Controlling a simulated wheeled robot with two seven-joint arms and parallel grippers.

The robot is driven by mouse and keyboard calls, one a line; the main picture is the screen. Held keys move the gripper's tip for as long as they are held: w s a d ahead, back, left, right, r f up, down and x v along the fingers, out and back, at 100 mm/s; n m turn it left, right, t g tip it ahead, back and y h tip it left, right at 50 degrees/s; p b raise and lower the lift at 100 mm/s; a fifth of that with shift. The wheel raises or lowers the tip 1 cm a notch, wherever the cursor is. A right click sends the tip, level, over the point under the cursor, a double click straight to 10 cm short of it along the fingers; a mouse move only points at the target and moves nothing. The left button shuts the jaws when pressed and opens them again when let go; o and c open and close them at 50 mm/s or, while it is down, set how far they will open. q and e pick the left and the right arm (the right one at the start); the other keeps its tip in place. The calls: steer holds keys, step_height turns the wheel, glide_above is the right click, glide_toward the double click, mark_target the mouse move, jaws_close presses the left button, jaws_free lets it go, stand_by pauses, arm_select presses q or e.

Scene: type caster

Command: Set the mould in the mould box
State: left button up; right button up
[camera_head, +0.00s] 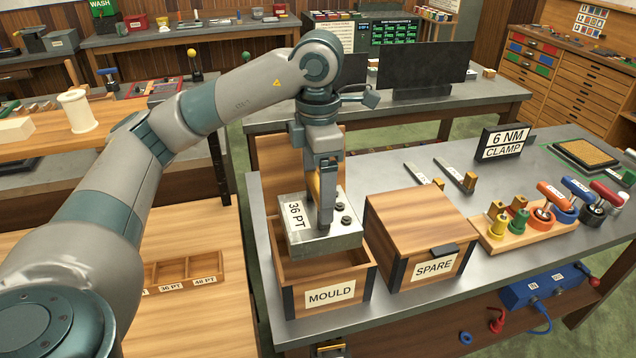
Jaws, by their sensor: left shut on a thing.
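The mould (345,239) is a silver metal block labelled 36 PT, with dark knobs on top. My left gripper (326,205) is shut on it from above. The mould box (330,294) is a wooden box with dark corners, labelled MOULD, near the bench's front left. Its lid (290,160) stands open at the back. The mould is over the box's opening, slightly tilted in the picture, and hides much of the opening. I cannot tell how far it is above the rim or whether it touches it. My right gripper is not in view.
A shut wooden box labelled SPARE (420,235) stands close to the right of the mould box. Farther right are a wooden rack (530,232) of coloured-handled tools and a 6 NM CLAMP sign (505,142). Two small bar tools (455,174) lie behind the spare box.

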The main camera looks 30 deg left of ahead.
mark_target(318, 228)
arm_select(q)
steer(key=shift+f+p, duration=0.55)
steer(key=shift+f, duration=4.8)
steer(key=shift+f, duration=0.15)
step_height(318, 228, down, 4)
steer(key=shift+r+p, duration=0.15)
steer(key=shift+p, duration=0.35)
steer(key=o, duration=2.1)
steer(key=shift+f, duration=0.2)
steer(key=shift+s, duration=0.1)
steer(key=shift+r, duration=0.2)
